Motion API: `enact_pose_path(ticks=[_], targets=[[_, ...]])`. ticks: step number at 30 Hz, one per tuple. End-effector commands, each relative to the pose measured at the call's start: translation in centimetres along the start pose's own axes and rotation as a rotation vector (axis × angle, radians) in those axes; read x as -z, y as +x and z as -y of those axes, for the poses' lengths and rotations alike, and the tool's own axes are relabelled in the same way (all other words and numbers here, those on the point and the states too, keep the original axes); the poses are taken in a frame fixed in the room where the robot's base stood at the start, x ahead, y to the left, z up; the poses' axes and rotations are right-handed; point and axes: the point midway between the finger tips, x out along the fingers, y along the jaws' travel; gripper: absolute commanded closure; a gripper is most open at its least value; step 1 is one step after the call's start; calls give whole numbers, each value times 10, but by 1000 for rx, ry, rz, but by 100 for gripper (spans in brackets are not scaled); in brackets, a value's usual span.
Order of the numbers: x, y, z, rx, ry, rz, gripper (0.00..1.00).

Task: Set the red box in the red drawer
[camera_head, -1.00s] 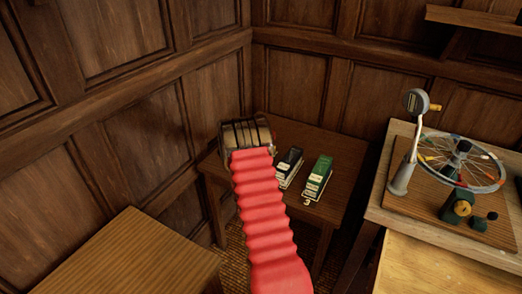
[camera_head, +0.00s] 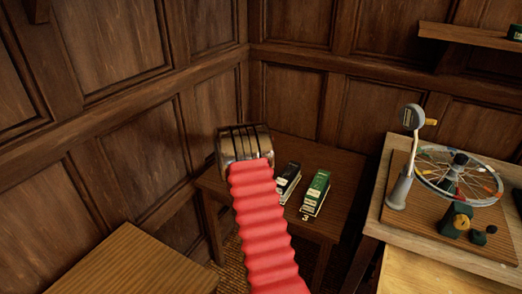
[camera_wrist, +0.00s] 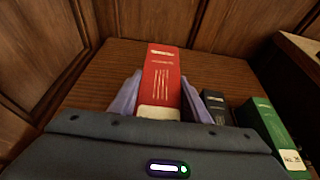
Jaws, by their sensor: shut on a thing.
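In the wrist view the red box (camera_wrist: 162,75), with a pale label at its near end, is between the two greyish-purple fingers of my gripper (camera_wrist: 163,98). The gripper is shut on it, over or on the dark wooden table; I cannot tell whether the box touches the top. In the head view my gripper (camera_head: 245,146) is at the end of my red arm, beside the left part of that table, and hides the red box. No red drawer shows in either view.
On the small table (camera_head: 345,175), right of my gripper, stand a black box (camera_head: 289,181) and a green box (camera_head: 316,192). Panelled walls (camera_head: 130,110) close the left and back. Right is a bench with a spoked wheel (camera_head: 457,173); a wooden top (camera_head: 135,265) is front left.

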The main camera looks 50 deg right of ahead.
Motion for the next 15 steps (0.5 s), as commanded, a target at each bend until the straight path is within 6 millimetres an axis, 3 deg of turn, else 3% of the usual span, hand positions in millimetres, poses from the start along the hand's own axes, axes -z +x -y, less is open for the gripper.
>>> enact_pose_path(ticks=[5, 8, 15], targets=[[0, -13, -10, -20, -10, 4, 86], [2, -33, -25, -51, -24, 6, 86], [14, -121, -75, -183, -87, 17, 86]])
